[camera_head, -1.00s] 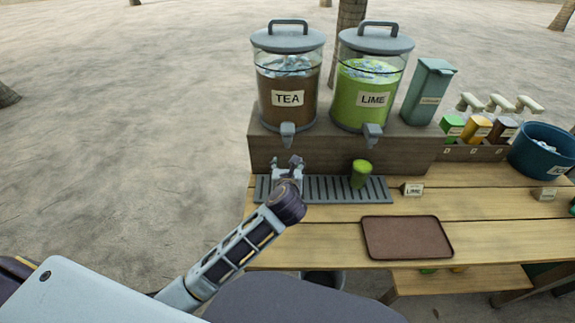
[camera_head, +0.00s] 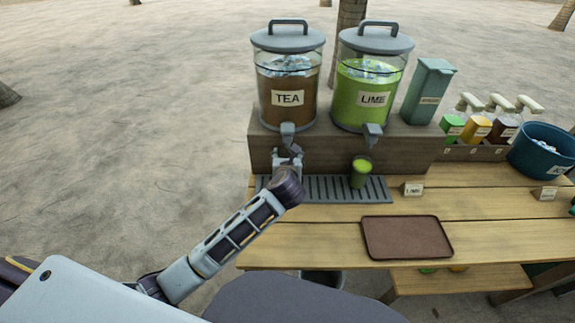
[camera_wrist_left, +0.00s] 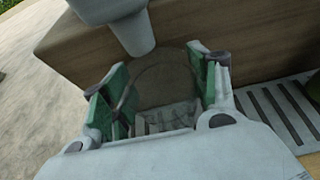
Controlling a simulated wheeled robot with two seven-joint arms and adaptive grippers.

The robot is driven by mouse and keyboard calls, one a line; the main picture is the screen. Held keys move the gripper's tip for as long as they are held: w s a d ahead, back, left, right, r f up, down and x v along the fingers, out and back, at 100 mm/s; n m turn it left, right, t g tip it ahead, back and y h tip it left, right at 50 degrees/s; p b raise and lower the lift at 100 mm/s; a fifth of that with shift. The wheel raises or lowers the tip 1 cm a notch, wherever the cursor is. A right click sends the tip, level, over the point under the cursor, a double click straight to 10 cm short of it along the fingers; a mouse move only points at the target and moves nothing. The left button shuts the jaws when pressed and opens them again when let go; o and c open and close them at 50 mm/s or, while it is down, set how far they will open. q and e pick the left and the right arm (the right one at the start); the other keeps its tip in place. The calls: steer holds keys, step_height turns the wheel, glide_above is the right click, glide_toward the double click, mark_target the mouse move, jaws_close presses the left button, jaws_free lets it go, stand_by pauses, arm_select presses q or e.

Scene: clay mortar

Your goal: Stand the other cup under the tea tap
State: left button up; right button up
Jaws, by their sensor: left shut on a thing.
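The tea dispenser (camera_head: 287,92) with brown tea stands on the wooden riser, its grey tea tap (camera_head: 288,130) facing me. My left gripper (camera_head: 287,158) is just below this tap, over the left end of the grey slotted drip tray (camera_head: 325,190). In the left wrist view its green pads are shut on a clear, see-through cup (camera_wrist_left: 165,88), which looks empty. The tap spout (camera_wrist_left: 130,35) is close above the cup's rim; exact alignment is hard to tell. Another cup (camera_head: 360,173), full of green drink, stands on the drip tray below the lime tap (camera_head: 372,132). My right gripper is not in view.
The lime dispenser (camera_head: 372,85) stands right of the tea one. A brown serving tray (camera_head: 406,238) lies on the table, with a LIME card (camera_head: 413,189) behind it. Syrup bottles (camera_head: 478,130) and a blue ice bucket (camera_head: 543,148) are at the right.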

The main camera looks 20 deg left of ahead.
arm_select(q)
step_height(320, 180, down, 3)
steer(key=shift+r, duration=0.2)
steer(key=shift+f, duration=0.5)
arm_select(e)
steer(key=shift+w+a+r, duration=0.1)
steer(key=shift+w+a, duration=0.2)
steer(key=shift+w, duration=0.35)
arm_select(q)
steer(key=shift+f, duration=0.15)
steer(key=o, duration=0.9)
steer(key=shift+o, duration=0.3)
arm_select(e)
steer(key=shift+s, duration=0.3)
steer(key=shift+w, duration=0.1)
